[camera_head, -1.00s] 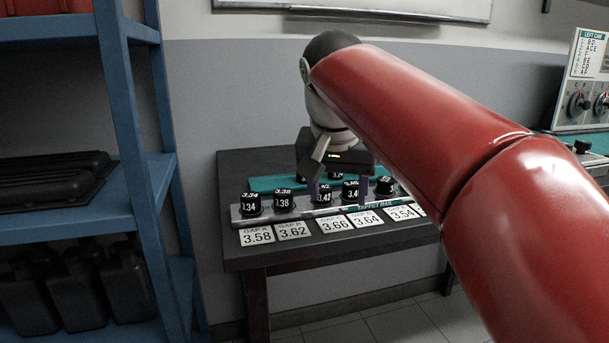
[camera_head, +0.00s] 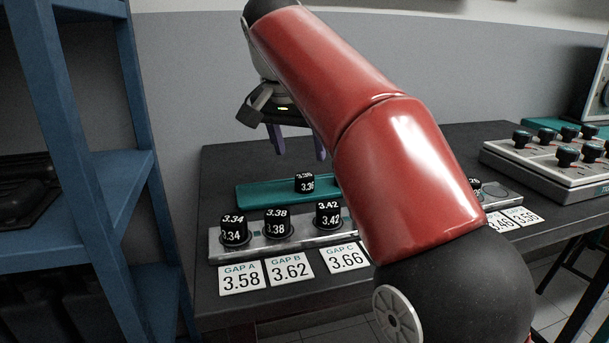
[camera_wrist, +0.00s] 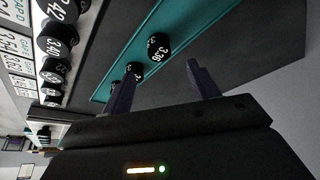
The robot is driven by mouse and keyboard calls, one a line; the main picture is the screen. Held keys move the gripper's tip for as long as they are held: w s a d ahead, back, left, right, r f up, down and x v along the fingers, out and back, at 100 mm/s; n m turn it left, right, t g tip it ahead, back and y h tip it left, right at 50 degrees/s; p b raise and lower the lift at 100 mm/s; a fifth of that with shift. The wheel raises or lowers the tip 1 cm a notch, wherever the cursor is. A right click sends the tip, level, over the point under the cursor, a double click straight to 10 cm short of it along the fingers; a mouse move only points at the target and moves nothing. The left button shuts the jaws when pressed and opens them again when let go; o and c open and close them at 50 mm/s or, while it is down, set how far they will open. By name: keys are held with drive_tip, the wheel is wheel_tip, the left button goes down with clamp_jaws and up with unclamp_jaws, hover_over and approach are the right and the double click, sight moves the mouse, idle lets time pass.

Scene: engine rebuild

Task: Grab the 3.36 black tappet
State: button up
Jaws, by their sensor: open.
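The 3.36 black tappet (camera_head: 304,182) stands upright near the left part of the teal tray (camera_head: 250,194) at the back of the dark table. It also shows in the wrist view (camera_wrist: 158,46), between the lines of the two fingers and beyond their tips. My gripper (camera_head: 300,156) is open and empty, pointing down above the teal tray, with its fingertips a little above the tappet and apart from it. In the wrist view, my gripper (camera_wrist: 161,68) has its left finger partly covering another black tappet (camera_wrist: 135,69) on the tray.
In front, a grey rail (camera_head: 258,247) holds black tappets marked 3.34 (camera_head: 234,231), 3.38 (camera_head: 278,224) and 3.42 (camera_head: 328,216). White gap cards (camera_head: 290,271) lie before it. My arm hides the rail's middle. A knobbed panel (camera_head: 545,160) stands right; blue shelving (camera_head: 140,150) left.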

sight(304, 175)
drive_tip(key=b+x, duration=0.1)
drive_tip(key=x, duration=0.5)
drive_tip(key=shift+f, duration=0.35)
drive_tip(key=shift+c, duration=0.2)
drive_tip(key=c, duration=1)
drive_tip(key=shift+c, duration=0.2)
wheel_tip(304, 175, up, 10)
drive_tip(key=p, duration=0.1)
